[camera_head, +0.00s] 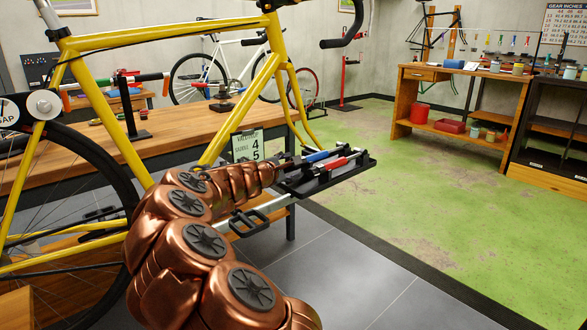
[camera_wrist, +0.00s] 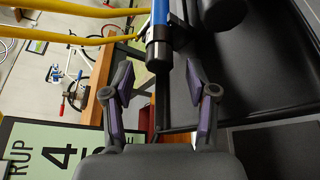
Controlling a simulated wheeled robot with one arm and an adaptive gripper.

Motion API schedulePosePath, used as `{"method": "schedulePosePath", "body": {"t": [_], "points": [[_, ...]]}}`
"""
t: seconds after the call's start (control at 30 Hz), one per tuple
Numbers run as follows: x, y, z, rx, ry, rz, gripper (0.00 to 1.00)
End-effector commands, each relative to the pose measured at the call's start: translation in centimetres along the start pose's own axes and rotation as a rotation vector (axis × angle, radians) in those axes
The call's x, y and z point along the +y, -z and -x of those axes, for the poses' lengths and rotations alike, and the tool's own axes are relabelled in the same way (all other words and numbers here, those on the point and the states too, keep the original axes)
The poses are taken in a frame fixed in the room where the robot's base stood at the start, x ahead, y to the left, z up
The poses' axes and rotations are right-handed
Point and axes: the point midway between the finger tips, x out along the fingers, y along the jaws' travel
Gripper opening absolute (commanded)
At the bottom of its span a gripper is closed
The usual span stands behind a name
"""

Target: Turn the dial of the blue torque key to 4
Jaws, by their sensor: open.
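The blue torque key (camera_head: 320,155) lies on a black tray (camera_head: 358,165) at the frame's bench area. In the wrist view the blue key (camera_wrist: 160,12) enters from the top, its dark cylindrical end (camera_wrist: 159,56) pointing down between my fingertips. My gripper (camera_wrist: 157,72) is open, one finger on each side of that end, with gaps visible. The dial's marks and setting cannot be read.
A red-handled tool (camera_head: 338,163) lies right next to the blue key. The yellow bicycle frame (camera_head: 120,38) and a wooden bench (camera_head: 180,130) stand close on the left. The green floor (camera_head: 420,180) to the right is clear up to a far workbench (camera_head: 440,75).

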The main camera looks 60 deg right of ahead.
Motion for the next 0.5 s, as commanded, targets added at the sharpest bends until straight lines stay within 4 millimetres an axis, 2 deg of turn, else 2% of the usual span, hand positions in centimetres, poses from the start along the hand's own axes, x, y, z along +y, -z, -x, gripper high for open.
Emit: {"method": "schedulePosePath", "body": {"t": [0.2,0.5], "points": [[-0.1,-0.1,-2.3,-0.002,0.001,-0.001,0.57],[0.1,-0.1,-3.1,-0.002,-0.001,-0.001,0.57]]}}
